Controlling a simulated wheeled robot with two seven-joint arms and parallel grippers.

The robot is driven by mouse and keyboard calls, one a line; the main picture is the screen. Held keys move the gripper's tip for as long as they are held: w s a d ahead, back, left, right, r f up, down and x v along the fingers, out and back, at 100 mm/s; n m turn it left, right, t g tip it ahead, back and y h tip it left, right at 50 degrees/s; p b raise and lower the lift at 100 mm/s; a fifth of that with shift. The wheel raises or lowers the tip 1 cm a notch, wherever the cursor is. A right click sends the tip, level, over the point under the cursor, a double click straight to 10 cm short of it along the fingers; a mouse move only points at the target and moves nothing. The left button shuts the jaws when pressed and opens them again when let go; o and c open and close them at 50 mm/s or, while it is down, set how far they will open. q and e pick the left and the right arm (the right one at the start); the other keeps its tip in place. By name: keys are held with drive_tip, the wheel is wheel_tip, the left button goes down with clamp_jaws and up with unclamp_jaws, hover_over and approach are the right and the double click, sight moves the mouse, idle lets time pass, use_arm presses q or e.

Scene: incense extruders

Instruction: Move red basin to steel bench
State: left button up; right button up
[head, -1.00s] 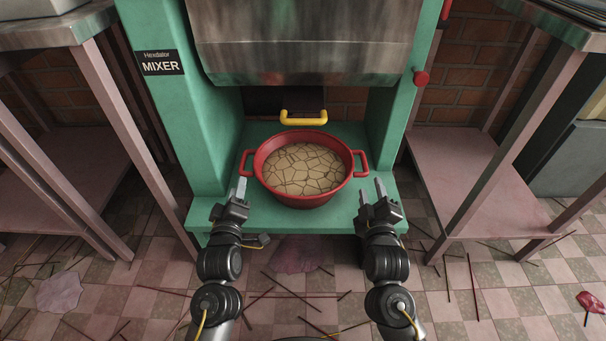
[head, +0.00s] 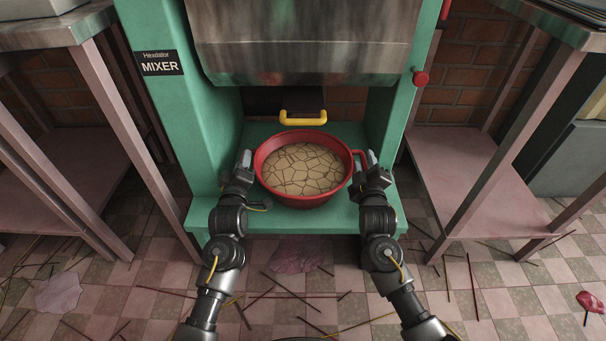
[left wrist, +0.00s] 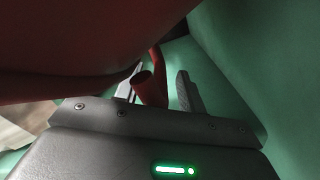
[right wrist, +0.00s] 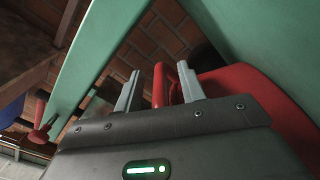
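The red basin (head: 305,199), filled with a cracked tan mass, sits upright on the green ledge of the mixer (head: 340,218). My left gripper (head: 242,162) is at the basin's left handle, which it mostly hides in the head view. In the left wrist view the left handle (left wrist: 150,88) lies between the spread fingers. My right gripper (head: 368,160) is at the right handle (head: 360,155). In the right wrist view that handle (right wrist: 160,86) stands between the open fingers, with gaps beside it. No steel bench is clearly identifiable beyond the metal-topped tables at the sides.
A metal-topped table (head: 40,32) stands at left and another (head: 550,24) at right, both with pink legs and low shelves. The mixer's green posts flank the basin closely. A yellow handle (head: 303,118) is behind it. Thin sticks litter the tiled floor (head: 500,290).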

use_arm(q)
clamp_jaws()
use_arm(e)
clamp_jaws()
drive_tip(key=shift+a, duration=0.1)
idle(0.9)
use_arm(q)
drive_tip(key=shift+r, duration=0.1)
use_arm(e)
drive_tip(key=shift+r, duration=0.1)
